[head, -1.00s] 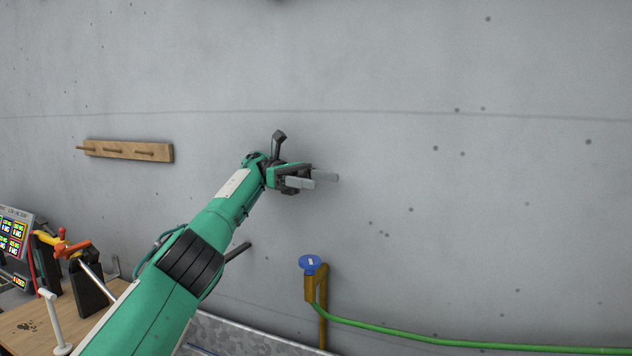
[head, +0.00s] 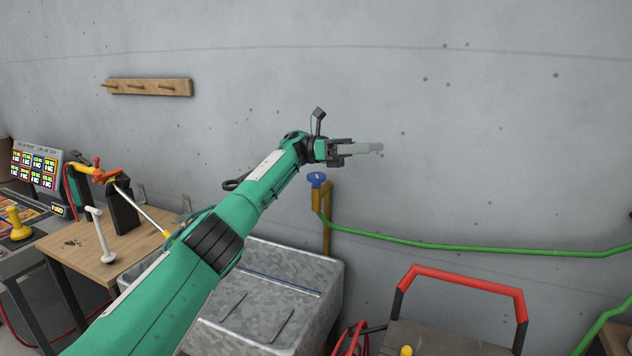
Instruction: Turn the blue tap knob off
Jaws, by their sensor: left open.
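The blue tap knob (head: 316,179) sits on top of a brass tap and pipe (head: 326,222) against the grey wall, with a green hose (head: 430,245) running from it to the right. My left gripper (head: 368,149) is above and to the right of the knob in the picture, apart from it. Its grey fingers point right and hold nothing; they overlap in this view. My right gripper does not show.
A galvanised metal tub (head: 318,283) stands below the tap. A red-handled cart (head: 465,280) is at the lower right. A wooden table (head: 70,247) with a white lever is at left. A wooden peg rail (head: 148,88) hangs on the wall. The wall right of the gripper is clear.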

